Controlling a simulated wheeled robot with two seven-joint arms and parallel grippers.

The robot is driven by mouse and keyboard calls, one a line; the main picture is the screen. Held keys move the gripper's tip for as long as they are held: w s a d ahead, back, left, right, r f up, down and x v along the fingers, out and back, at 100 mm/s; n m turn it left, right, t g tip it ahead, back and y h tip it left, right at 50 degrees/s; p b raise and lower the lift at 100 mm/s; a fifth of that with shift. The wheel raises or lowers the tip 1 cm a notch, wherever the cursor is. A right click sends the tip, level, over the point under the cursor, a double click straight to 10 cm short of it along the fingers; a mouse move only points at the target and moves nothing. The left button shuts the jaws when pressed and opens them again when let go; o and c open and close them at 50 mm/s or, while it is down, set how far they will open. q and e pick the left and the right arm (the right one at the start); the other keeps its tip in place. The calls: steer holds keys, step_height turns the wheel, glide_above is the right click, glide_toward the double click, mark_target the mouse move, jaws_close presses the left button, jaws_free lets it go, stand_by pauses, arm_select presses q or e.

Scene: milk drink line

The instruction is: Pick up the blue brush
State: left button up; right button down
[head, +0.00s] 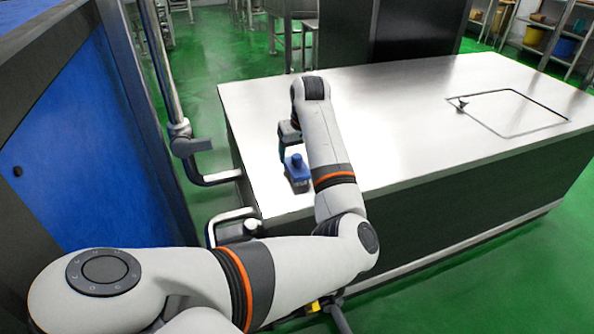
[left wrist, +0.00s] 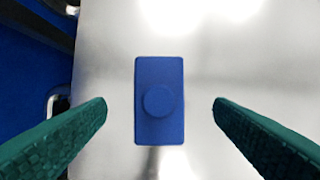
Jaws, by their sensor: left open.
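The blue brush (head: 296,168) rests on the left part of the metal table, with a round knob on top of its rectangular body. In the left wrist view the brush (left wrist: 159,78) lies upright between the two green fingers, with a gap on each side. My left gripper (left wrist: 161,103) is open and empty, above the brush. In the head view my left gripper (head: 285,150) is partly hidden behind my arm, close to the brush. My right gripper does not show.
The metal table (head: 400,100) has a broad clear top with a square outlined panel (head: 508,112) at the right. A blue-panelled cabinet (head: 85,150) stands at the left. Metal rails (head: 212,180) run beside the table's left edge. Shelves (head: 550,40) stand at the far right.

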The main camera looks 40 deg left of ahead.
mark_target(297, 156)
arm_select(q)
steer(key=x, duration=0.2)
steer(key=b+x, duration=0.1)
steer(key=x, duration=0.2)
steer(key=shift+a, duration=0.25)
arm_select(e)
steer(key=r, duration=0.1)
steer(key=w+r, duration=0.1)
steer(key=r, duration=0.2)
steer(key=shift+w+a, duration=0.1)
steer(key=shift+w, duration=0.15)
